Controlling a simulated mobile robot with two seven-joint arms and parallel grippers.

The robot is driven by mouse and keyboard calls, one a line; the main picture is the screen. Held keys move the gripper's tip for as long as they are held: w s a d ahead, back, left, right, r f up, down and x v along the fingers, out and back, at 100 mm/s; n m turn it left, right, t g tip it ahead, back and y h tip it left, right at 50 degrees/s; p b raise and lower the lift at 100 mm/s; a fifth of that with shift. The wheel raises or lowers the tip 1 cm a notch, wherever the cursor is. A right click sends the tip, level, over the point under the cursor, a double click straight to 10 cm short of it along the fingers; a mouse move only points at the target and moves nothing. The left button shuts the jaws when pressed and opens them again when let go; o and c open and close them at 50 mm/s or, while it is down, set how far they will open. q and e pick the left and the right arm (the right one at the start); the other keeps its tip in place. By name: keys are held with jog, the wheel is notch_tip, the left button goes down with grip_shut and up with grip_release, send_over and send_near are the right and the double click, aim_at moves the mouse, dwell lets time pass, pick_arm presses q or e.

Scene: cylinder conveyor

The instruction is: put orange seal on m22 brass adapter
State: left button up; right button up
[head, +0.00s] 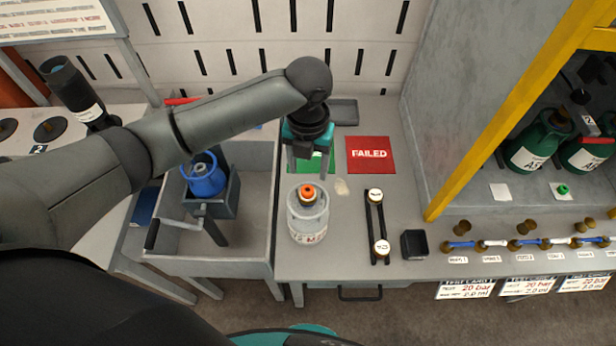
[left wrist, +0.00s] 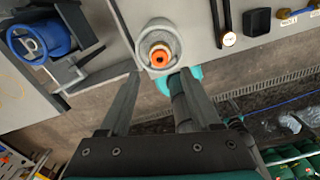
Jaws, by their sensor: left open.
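A small orange piece (head: 307,191), which looks like the orange seal, sits at the top of a light grey cylinder (head: 307,225) standing on the bench. It also shows in the left wrist view (left wrist: 160,55), inside the cylinder's round collar (left wrist: 172,38). I cannot tell whether a brass adapter is under it. Two brass-edged pieces with white labelled tops, upper (head: 375,195) and lower (head: 381,247), sit on a black rack; which is M22 is unreadable. My left gripper (head: 303,168) is open and empty, just behind the cylinder's top. My right gripper is out of view.
A blue cylinder (head: 205,180) sits clamped in a grey cart (head: 255,190) at left. A red FAILED mat (head: 370,154) and a partly covered green mat (head: 322,162) lie behind. A small black box (head: 414,244) stands right of the rack. Brass fittings line the right ledge.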

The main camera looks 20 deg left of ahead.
pick_arm(q)
notch_tip(320, 180, up, 5)
